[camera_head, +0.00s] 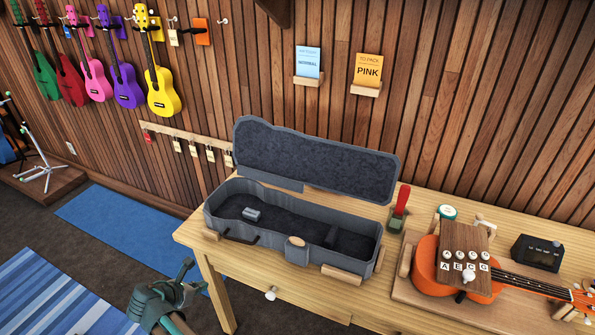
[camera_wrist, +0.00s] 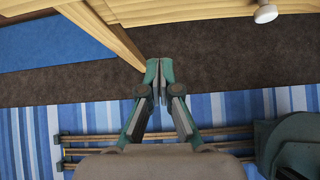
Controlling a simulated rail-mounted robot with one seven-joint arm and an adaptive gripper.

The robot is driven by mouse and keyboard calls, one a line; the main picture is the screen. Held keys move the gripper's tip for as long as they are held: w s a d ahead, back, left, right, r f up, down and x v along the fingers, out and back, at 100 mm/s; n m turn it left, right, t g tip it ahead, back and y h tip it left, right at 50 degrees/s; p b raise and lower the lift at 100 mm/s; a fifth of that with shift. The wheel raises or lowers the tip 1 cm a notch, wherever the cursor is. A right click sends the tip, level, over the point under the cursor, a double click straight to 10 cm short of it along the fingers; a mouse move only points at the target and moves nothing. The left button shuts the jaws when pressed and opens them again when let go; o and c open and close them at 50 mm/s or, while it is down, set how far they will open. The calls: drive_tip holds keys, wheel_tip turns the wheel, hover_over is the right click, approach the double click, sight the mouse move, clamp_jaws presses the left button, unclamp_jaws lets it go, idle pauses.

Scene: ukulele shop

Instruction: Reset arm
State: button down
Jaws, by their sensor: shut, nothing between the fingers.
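My gripper (camera_head: 188,278) is at the lower left of the head view, in front of the left end of the wooden table (camera_head: 208,236) and above the floor. In the wrist view my gripper (camera_wrist: 159,68) points toward a table leg (camera_wrist: 108,30) and the dark carpet. Its two fingertips are together with nothing between them. No object touches it in either view.
Coloured ukuleles (camera_head: 160,88) hang on the wall. A drawer knob (camera_head: 270,294) sticks out from the table front.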

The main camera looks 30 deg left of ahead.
drive_tip(key=w+d+f+m+g+h, duration=0.25)
drive_tip(key=d+f+m, duration=0.5)
drive_tip(key=d, duration=0.55)
drive_tip(key=w+d+f+m+g+h, duration=0.1)
drive_tip(key=w+d+f+m+g, duration=0.25)
drive_tip(key=d+f+m, duration=0.7)
drive_tip(key=w+d+f+m+g+h, duration=0.15)
drive_tip(key=w+d+f+m, duration=0.3)
drive_tip(key=d, duration=1.15)
drive_tip(key=s+d+f+m+g+y, duration=0.1)
drive_tip(key=s+d+m, duration=0.3)
drive_tip(key=d, duration=0.6)
drive_tip(key=s+d+f+m+g+y, duration=0.1)
drive_tip(key=s+d+m+g, duration=0.3)
drive_tip(key=d, duration=0.7)
drive_tip(key=s+d+f+m+g+y, duration=0.1)
drive_tip(key=s+d+f+m+g, duration=0.2)
drive_tip(key=s+d+m, duration=0.3)
drive_tip(key=d, duration=0.5)
drive_tip(key=shift+s+f, duration=0.35)
drive_tip(key=shift+s, duration=0.05)
drive_tip(key=shift+m, duration=0.25)
